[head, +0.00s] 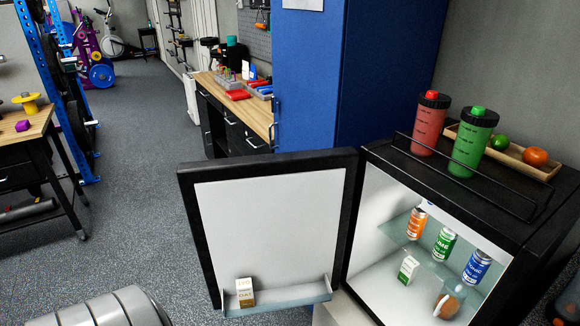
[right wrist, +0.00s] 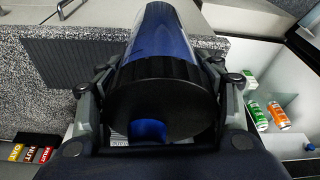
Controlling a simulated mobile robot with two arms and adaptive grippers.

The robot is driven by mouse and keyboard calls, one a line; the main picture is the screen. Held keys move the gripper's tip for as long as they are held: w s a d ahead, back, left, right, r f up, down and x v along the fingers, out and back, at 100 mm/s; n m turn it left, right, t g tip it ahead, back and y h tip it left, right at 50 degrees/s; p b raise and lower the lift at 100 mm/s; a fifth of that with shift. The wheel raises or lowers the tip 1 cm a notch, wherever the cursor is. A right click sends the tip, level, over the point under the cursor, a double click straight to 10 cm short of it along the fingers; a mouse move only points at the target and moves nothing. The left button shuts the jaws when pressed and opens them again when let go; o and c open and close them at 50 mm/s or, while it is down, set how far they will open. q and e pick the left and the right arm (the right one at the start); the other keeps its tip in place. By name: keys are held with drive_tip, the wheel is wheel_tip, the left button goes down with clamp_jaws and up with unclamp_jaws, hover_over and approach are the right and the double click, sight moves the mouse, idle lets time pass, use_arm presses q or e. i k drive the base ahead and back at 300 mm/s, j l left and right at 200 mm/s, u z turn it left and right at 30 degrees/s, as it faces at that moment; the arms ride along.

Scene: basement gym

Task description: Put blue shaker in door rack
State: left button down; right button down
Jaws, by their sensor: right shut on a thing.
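The blue shaker (right wrist: 165,40) has a translucent blue body and a wide black lid, and its lid end faces the right wrist camera. My right gripper (right wrist: 158,90) is shut around it, one finger on each side. Neither shows in the head view. The door rack (head: 300,293) is a shallow, pale tray low on the inside of the open mini fridge door (head: 268,225). A small white and brown carton (head: 245,291) stands at its left end; the rest is bare. My left gripper is in neither view.
The open fridge holds several cans on a glass shelf (head: 425,237), with a green and white carton (head: 408,268) and a brown item (head: 447,305) below. A red shaker (head: 430,122), a green shaker (head: 472,143) and a fruit tray (head: 515,157) stand on top behind a rail.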

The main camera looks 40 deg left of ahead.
sight(297, 295)
drive_tip(key=u, duration=1.3)
drive_tip(key=i+j+u, duration=0.5)
drive_tip(key=i+j, duration=0.2)
drive_tip(key=i, duration=0.1)
